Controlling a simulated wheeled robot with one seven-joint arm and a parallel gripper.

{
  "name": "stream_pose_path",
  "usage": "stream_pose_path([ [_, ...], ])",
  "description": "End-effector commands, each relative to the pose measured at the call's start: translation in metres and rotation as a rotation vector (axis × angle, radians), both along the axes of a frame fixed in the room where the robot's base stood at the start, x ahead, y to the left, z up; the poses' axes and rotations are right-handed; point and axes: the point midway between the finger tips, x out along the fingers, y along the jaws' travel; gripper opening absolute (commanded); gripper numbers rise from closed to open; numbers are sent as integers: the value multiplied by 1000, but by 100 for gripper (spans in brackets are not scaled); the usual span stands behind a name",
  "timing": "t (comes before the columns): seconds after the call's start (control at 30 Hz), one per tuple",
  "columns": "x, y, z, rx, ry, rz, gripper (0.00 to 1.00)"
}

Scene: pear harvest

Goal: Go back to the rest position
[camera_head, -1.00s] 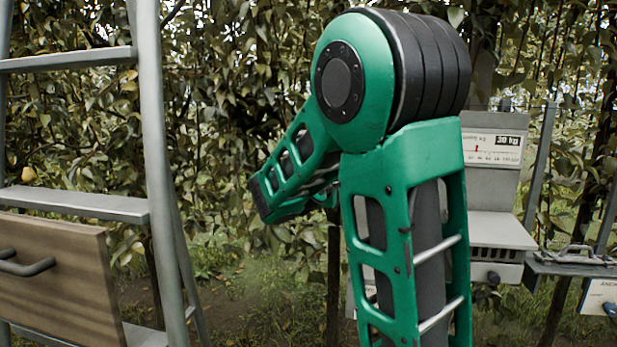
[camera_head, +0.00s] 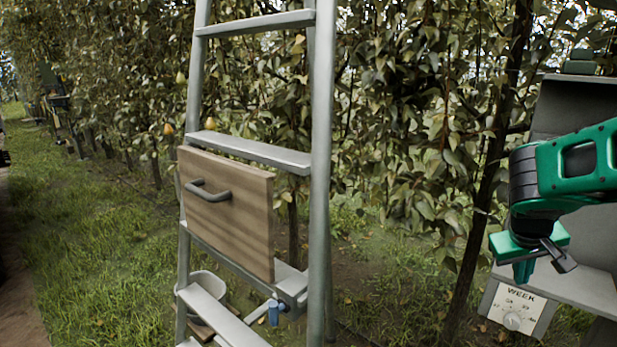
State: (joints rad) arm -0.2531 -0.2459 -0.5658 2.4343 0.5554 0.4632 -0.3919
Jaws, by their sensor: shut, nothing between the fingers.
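My green and black arm reaches in from the right edge of the camera_head view. Its end, my gripper (camera_head: 541,266), hangs low at the right, shut and empty. It is in front of a grey stand and above a white panel marked WEEK (camera_head: 517,309) with a round dial. The fingertips are small and partly dark here. I cannot tell whether they touch the stand behind them.
A grey metal ladder (camera_head: 321,170) stands left of centre, with a wooden drawer front (camera_head: 235,215) and dark handle on it. A pale bucket (camera_head: 203,286) and a small blue object (camera_head: 273,312) sit low by it. Pears (camera_head: 168,129) hang in the leafy hedge; grass is open at left.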

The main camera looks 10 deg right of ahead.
Motion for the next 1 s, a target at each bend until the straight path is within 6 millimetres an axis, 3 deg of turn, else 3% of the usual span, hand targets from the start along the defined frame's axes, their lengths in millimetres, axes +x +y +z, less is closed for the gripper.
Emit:
stream_pose_path([
  [0.3, -89, 101, -13, 372, 64, -175, 0],
  [0.5, -128, 143, -11, 473, 129, -238, 0],
  [0.63, -138, 154, -11, 494, 150, -254, 0],
  [1.0, -140, 156, -11, 497, 152, -256, 0],
])
